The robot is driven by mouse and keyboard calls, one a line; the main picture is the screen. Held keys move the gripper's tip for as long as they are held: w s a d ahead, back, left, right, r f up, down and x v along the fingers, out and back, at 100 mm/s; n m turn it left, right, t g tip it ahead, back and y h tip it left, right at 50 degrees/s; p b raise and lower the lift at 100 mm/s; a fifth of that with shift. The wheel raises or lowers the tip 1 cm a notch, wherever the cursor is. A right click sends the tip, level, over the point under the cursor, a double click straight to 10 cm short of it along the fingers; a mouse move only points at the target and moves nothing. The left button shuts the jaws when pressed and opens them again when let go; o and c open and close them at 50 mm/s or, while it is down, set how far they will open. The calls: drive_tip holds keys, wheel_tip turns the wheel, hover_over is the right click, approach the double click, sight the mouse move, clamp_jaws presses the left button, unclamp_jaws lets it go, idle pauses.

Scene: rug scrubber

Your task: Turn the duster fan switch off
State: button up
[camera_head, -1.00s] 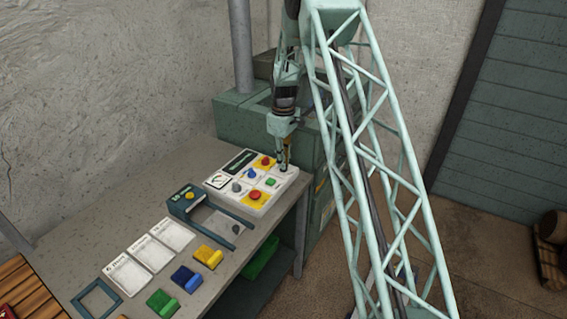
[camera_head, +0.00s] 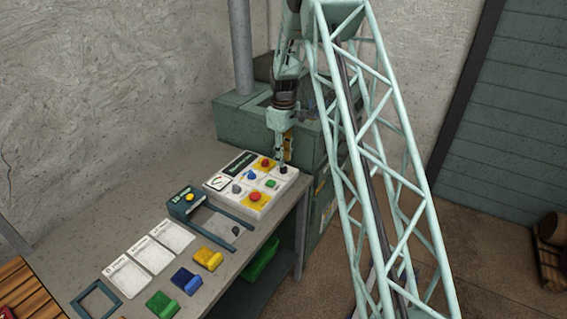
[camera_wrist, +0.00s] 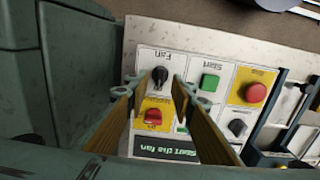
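A white control panel (camera_head: 283,182) lies on the bench with coloured buttons and knobs. In the wrist view the panel looks upside down, and a black knob (camera_wrist: 160,75) sits in the cell labelled "Fan". The panel's dark display (camera_wrist: 166,149) reads "Start the fan". My gripper (camera_wrist: 158,88) is open above the panel, its two fingers on either side of the fan knob with visible gaps. In the head view my gripper (camera_head: 286,152) points down just over the knob at the panel's far right corner.
A red control (camera_wrist: 153,117) on yellow lies between my fingers. A green button (camera_wrist: 210,82) and a red button (camera_wrist: 256,92) are close to the right. A green cabinet (camera_head: 240,118) stands behind the bench. White cards (camera_head: 152,254) and coloured blocks (camera_head: 208,259) lie on the bench.

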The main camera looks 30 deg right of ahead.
wheel_tip(320, 180, up, 9)
idle(0.5)
idle(0.5)
drive_tip(key=s+a+r+m+t+b, duration=0.1)
drive_tip(key=s+a+r+m+b, duration=0.1)
drive_tip(key=s+a+r, duration=0.8)
drive_tip(key=s+a+r+m+t+b, duration=0.1)
drive_tip(key=s+a+r, duration=0.5)
drive_tip(key=s+r, duration=0.8)
drive_tip(key=s+a+m+b, duration=0.1)
drive_tip(key=s+a, duration=0.2)
drive_tip(key=s, duration=0.8)
drive_tip(key=s+a+f+m+t+b, duration=0.1)
drive_tip(key=s+a, duration=0.2)
drive_tip(key=s, duration=0.9)
drive_tip(key=s+a+m+t+b, duration=0.1)
drive_tip(key=s+a, duration=0.2)
drive_tip(key=s, duration=0.8)
drive_tip(key=shift+s+f, duration=0.2)
drive_tip(key=shift+f, duration=0.05)
